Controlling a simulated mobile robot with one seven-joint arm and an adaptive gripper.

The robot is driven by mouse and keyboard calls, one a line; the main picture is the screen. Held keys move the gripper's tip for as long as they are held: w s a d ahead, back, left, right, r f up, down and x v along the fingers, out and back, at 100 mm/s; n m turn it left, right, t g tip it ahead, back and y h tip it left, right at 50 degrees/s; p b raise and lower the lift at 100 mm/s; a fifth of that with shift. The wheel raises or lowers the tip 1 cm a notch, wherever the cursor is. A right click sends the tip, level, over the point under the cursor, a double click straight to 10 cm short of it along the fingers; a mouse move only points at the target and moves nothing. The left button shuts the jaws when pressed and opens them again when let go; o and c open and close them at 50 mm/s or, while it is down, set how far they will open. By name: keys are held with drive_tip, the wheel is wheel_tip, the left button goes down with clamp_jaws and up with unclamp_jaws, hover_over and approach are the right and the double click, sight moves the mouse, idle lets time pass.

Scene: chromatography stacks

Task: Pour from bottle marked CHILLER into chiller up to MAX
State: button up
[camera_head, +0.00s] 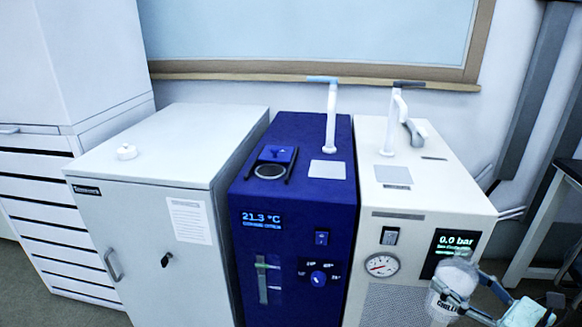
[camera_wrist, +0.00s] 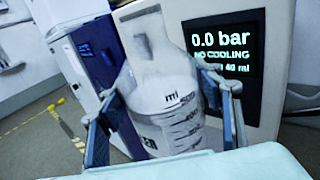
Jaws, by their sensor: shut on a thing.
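A clear whitish bottle (camera_head: 458,272), its label partly readable as "CHILL", is held in my gripper (camera_head: 455,291) at the lower right, in front of the white unit. In the wrist view the bottle (camera_wrist: 165,105) shows an "ml" scale, with my gripper's fingers (camera_wrist: 165,122) shut on its two sides. It looks roughly upright, and its liquid level is unclear. The blue unit (camera_head: 293,215), apparently the chiller, reads 21.3 °C. On its top is a round dark opening (camera_head: 270,171) with a blue flap raised behind it. A vertical level gauge (camera_head: 262,279) is on its front; its marks are unreadable.
The white unit (camera_head: 415,215) reads 0.0 bar and "NO COOLING" and has a dial. A grey cabinet (camera_head: 140,235) stands left of the blue unit. Space above the opening is clear.

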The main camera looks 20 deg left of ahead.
drive_tip(key=shift+f+b, duration=0.45)
drive_tip(key=shift+f, duration=0.4)
drive_tip(key=shift+r, duration=0.1)
drive_tip(key=shift+a, duration=0.1)
